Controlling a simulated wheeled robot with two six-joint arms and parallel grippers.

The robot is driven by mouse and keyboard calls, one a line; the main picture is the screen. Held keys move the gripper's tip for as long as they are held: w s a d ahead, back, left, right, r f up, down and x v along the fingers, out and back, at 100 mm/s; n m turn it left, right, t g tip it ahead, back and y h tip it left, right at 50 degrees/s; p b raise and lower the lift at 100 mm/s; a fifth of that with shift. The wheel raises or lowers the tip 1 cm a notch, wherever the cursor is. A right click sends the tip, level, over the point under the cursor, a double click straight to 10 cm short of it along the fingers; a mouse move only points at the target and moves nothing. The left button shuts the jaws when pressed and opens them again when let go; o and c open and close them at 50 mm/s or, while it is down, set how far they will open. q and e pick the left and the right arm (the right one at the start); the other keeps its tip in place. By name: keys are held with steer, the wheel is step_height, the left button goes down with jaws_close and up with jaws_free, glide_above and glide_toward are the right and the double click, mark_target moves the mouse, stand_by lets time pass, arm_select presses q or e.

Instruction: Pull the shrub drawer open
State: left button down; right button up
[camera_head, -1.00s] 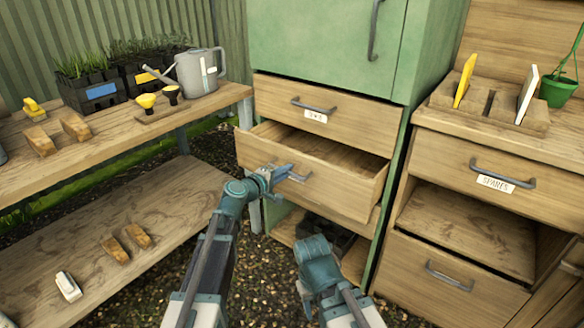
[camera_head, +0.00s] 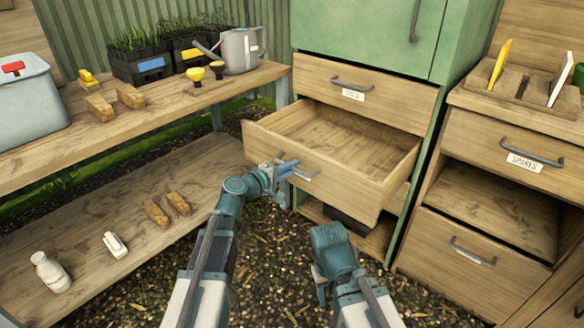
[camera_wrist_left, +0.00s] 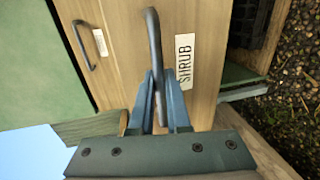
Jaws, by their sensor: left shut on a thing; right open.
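The shrub drawer (camera_head: 330,182) is the lower wooden drawer under the green cabinet. It stands well out, and its inside looks empty. In the left wrist view its label (camera_wrist_left: 186,62) reads SHRUB, beside its dark bar handle (camera_wrist_left: 154,50). My left gripper (camera_head: 288,170) is shut on that handle, with a blue finger on each side of it in the left wrist view (camera_wrist_left: 160,98). My right gripper (camera_head: 322,290) is low in front of the cabinet, apart from the drawer, and its fingers are partly hidden by its wrist.
A closed labelled drawer (camera_head: 365,92) sits above the shrub drawer. At the right, a wooden bench has a SPARES drawer (camera_head: 520,150). At the left, a two-level bench (camera_head: 150,125) carries a watering can (camera_head: 240,50) and a grey bin (camera_head: 30,98). Gravel floor lies in front.

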arm_select(q)
steer(key=c, duration=0.9)
jaws_free()
steer(key=p+v, duration=0.2)
steer(key=v, duration=1.1)
steer(key=shift+s+a+r+p, duration=0.1)
steer(key=shift+s+a+p, duration=0.15)
steer(key=shift+a+p, duration=0.1)
steer(key=shift+d, duration=0.1)
